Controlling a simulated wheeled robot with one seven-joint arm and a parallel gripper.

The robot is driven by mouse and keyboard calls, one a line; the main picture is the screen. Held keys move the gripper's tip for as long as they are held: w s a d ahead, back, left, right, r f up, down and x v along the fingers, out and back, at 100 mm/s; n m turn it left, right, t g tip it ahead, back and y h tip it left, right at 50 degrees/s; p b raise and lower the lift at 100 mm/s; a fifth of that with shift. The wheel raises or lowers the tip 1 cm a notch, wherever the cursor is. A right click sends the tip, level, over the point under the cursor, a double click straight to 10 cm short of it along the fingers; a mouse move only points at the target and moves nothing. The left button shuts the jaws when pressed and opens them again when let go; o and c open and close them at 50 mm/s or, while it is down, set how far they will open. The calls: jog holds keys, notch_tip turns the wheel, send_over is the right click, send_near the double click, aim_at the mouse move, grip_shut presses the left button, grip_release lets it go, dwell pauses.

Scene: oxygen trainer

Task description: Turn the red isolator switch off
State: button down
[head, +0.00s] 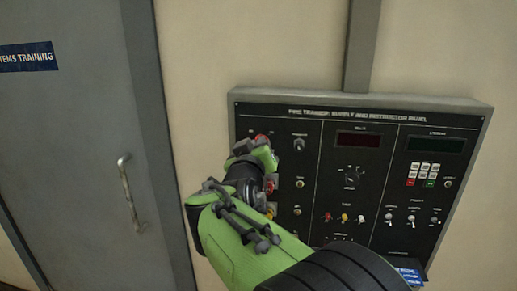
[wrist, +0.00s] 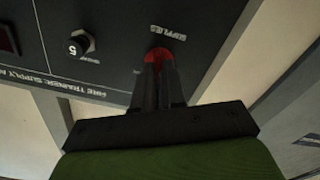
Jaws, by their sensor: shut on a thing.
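The red isolator switch (wrist: 159,54) sits under the word "SUPPLIES" in the wrist view, on the black panel. My gripper (wrist: 158,72) is shut on it, with the two dark fingers close together and red showing around their tips. In the head view my gripper (head: 256,148) reaches the upper left part of the panel, and a bit of red (head: 262,137) shows just above it. The fingers hide most of the switch, so I cannot tell its turned position.
The black panel (head: 330,190) carries dials, toggles, a keypad (head: 423,174) and two dark displays. A black knob marked 5 (wrist: 80,45) sits beside the switch in the wrist view. A grey door (head: 70,120) with a handle (head: 127,190) stands at left.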

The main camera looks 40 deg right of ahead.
jog(key=shift+n, duration=1.7)
jog(key=c, duration=1.2)
grip_release()
jog(key=shift+a, duration=0.1)
jog(key=b+v, duration=0.2)
jog(key=v, duration=1.3)
jog(key=shift+s+a, duration=0.2)
jog(key=shift+a, duration=0.05)
